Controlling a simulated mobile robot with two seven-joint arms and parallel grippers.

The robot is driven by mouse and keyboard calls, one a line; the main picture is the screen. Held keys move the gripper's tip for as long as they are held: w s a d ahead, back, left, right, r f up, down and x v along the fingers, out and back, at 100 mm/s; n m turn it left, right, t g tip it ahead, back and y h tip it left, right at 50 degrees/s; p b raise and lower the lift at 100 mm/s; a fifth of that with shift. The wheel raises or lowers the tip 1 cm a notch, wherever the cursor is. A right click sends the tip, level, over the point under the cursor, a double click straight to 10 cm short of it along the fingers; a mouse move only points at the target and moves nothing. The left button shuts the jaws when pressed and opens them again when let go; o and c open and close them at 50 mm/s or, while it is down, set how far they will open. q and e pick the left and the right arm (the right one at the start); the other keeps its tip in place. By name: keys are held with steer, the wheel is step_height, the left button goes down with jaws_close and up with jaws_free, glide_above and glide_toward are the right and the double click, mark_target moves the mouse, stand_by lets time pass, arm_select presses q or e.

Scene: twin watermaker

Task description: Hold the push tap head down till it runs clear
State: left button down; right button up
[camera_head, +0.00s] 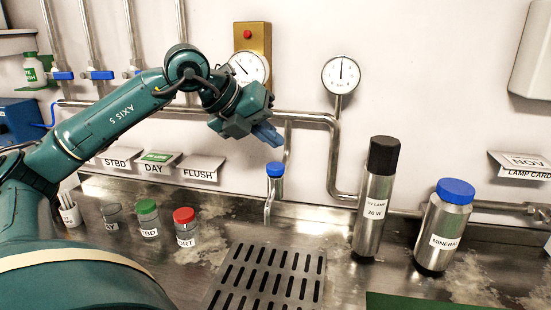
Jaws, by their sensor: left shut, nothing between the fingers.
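The push tap stands in the middle of the view, with a blue head (275,169) on a metal body (271,196) whose spout points down at the slotted drain grate (268,275). I see a thin pale streak below the spout, but cannot tell whether it is water or metal. My left gripper (267,136) is shut and empty. Its blue fingertips are above the tap head, with a visible gap between them and the head. My right gripper is not in view.
Jars with green (147,208) and red (184,217) lids stand left of the grate. A UV lamp cylinder (375,200) and a blue-lidded mineral bottle (443,226) stand right. Pipes and gauges (341,75) line the wall behind.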

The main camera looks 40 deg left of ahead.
arm_select(q)
steer(key=shift+r+p, duration=0.9)
steer(key=shift+r, duration=0.55)
steer(key=shift+f, duration=0.1)
